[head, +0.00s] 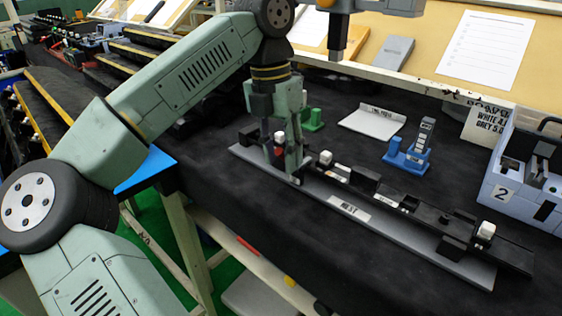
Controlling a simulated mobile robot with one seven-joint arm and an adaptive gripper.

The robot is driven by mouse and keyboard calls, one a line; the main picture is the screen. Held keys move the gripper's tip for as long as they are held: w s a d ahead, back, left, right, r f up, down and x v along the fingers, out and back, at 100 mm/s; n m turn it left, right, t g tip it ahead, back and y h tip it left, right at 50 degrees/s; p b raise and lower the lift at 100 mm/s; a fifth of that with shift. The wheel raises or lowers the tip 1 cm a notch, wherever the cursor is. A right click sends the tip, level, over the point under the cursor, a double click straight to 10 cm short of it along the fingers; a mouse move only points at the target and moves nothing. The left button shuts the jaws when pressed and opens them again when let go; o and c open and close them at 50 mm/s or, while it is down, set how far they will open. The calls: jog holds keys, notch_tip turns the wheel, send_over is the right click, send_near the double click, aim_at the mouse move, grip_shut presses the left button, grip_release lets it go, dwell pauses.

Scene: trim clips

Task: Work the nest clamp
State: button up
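The nest (349,208), a long grey base plate with a "NEST" label, lies diagonally on the black table. A long black trim part or rail (392,199) with small white pieces runs along it. My gripper (287,172) points down at the nest's far left end, close to a small red part with a white top (279,141). This may be the clamp's handle, but my gripper partly hides it. I cannot tell whether the fingers touch or hold it. A white-topped block (486,232) stands at the nest's near right end.
Behind the nest are a green piece (313,120), a grey labelled plate (372,123) and a blue stand with a grey upright (409,152). A light bin marked 2 (520,190) stands at right. Dark tool hangs above (338,35). The front cloth is clear.

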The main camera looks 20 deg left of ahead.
jog(key=shift+c, duration=0.4)
grip_shut()
dwell(0.5)
